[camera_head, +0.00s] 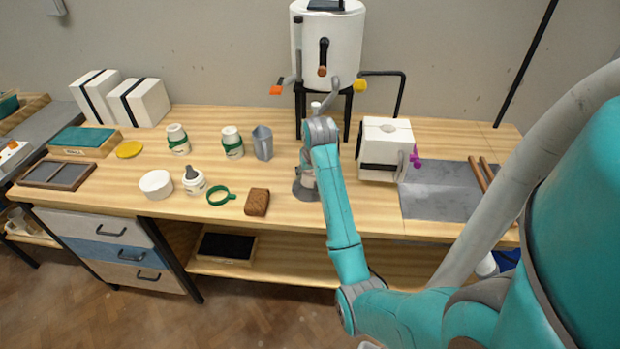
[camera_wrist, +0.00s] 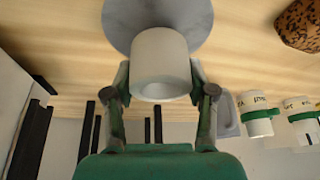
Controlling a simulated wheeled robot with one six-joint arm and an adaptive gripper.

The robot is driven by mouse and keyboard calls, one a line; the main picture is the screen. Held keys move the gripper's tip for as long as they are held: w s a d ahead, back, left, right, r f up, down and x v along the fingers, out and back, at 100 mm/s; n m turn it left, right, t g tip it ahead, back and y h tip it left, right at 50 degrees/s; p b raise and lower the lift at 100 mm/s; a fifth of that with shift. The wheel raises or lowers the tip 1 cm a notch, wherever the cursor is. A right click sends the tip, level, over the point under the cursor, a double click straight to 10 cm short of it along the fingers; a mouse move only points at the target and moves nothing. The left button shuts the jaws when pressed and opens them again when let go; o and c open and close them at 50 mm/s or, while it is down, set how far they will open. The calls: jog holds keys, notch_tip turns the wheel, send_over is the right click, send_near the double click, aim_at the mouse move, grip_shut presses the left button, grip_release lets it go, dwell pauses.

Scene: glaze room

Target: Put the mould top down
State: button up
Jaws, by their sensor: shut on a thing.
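My gripper (camera_wrist: 160,78) is shut on a white cylinder (camera_wrist: 160,55) with an open round end, one finger on each side of it. The cylinder is the one held thing, and I take it to be the mould top. A wide grey disc (camera_wrist: 130,18) shows behind it over the wood; I cannot tell whether the two touch.
The bench (camera_head: 285,128) holds a brown sponge (camera_head: 257,202), a green ring (camera_head: 221,196), several jars and a grey jug (camera_head: 263,143) left of my gripper. A white tank (camera_head: 327,50) on black legs stands behind. A grey slab (camera_head: 436,190) lies at right.

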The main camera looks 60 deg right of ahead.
jog(key=shift+f, duration=1.1)
jog(key=shift+f, duration=0.1)
jog(key=o, duration=1.2)
